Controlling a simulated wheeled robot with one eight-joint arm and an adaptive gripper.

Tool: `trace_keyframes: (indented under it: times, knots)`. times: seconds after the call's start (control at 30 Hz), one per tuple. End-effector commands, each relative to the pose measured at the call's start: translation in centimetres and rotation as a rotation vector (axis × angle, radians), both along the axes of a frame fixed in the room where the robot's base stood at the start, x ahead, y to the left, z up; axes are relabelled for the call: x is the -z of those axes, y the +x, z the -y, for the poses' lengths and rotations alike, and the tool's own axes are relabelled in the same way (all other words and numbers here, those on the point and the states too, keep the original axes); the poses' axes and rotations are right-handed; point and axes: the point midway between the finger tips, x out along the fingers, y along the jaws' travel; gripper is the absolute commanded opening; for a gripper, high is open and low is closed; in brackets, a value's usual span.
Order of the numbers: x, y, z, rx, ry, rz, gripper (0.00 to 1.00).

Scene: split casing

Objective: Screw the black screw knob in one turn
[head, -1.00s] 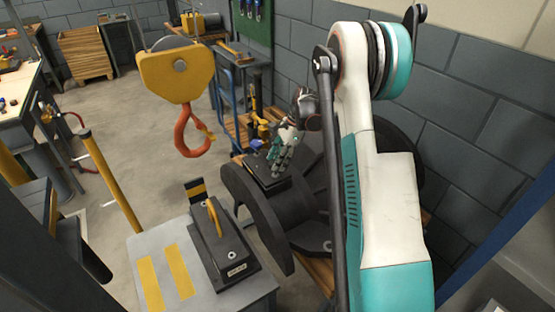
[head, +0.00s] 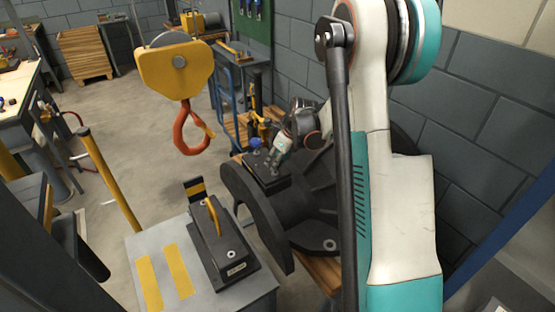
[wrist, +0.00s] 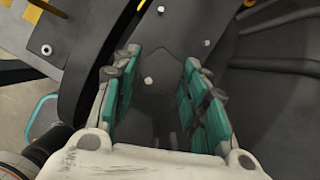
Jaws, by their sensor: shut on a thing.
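My gripper (head: 277,161) reaches down over a black block on the dark casing (head: 257,215), right of centre in the head view. In the wrist view my gripper (wrist: 160,58) has its teal-padded fingers on both sides of a dark piece, the black screw knob (wrist: 163,100). The fingers are shut on it. The knob's edges blend into the dark surface behind it, and in the head view I cannot make it out. Small silver bolt heads (wrist: 148,80) show on the dark surface near the fingers.
A black part with a yellow handle (head: 213,215) stands on a grey cart (head: 160,240) with yellow stripes. A yellow hoist block (head: 178,68) with an orange hook (head: 190,135) hangs left of the casing. A block wall (head: 470,130) is close on the right. Open floor lies left.

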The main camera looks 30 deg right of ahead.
Motion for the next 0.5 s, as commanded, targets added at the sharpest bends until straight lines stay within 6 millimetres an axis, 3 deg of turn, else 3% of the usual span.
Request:
trace_keyframes:
  times: [0.5]
  knots:
    - [0.11,-0.19,-0.49,0.427,-0.001,-0.002,0.16]
